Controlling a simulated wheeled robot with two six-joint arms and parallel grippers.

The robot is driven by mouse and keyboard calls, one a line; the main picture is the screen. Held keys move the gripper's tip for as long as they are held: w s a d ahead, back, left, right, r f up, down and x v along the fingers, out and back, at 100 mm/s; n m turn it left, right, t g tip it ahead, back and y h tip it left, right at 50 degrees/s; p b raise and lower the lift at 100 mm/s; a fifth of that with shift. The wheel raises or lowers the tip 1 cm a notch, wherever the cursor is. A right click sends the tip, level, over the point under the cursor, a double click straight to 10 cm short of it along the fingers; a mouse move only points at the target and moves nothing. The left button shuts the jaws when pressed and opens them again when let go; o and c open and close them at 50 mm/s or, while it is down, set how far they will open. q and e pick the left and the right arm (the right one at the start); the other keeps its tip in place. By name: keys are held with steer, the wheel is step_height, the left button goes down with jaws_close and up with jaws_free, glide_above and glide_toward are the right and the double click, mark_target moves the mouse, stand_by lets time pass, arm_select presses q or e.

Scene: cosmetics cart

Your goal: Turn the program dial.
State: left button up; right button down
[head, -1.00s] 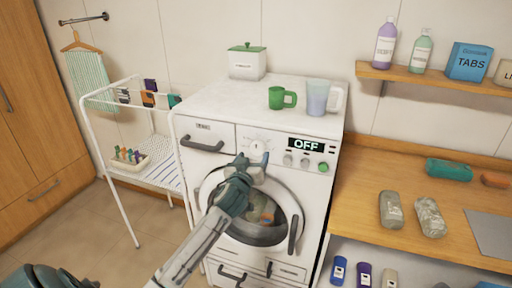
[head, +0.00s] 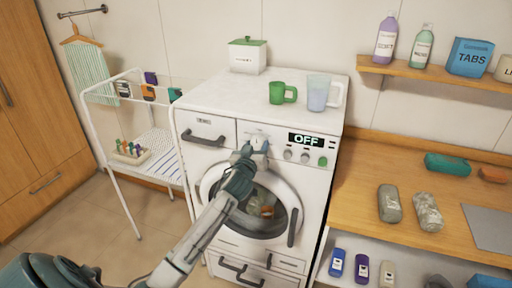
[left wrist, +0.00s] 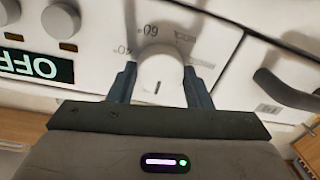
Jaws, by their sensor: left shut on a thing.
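The white washing machine (head: 220,236) stands against the wall, its display (head: 306,140) reading OFF. The white program dial (left wrist: 161,75) is on its front panel, left of the display in the head view. In the left wrist view, upside down, the dial sits between the two fingers of my left gripper (left wrist: 158,86), with a dark mark near its lower edge. My left gripper (head: 255,149) is shut on the dial. In the head view the gripper partly covers the dial. My right gripper does not show.
A green mug (head: 277,93) and a clear jug (head: 319,95) stand on the machine. A drying rack (head: 119,185) is on its left. A wooden counter (head: 350,180) with several packages is on its right. The round door (head: 290,195) is below the panel.

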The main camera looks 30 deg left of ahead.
arm_select(q)
steer(key=shift+m, duration=0.4)
steer(key=m, duration=0.3)
steer(key=shift+m, duration=0.3)
steer(key=m, duration=0.2)
steer(key=shift+m, duration=0.4)
steer(key=m, duration=0.3)
steer(key=shift+t, duration=0.3)
steer(key=m+p, duration=0.2)
steer(key=m, duration=0.2)
steer(key=shift+m+h, duration=0.4)
steer(key=m+p, duration=0.1)
steer(key=m, duration=0.1)
steer(key=m+p, duration=0.2)
steer(key=m, duration=0.1)
steer(key=shift+f+m+t+h, duration=0.15)
steer(key=shift+m+t+h, duration=0.15)
steer(key=o, duration=1)
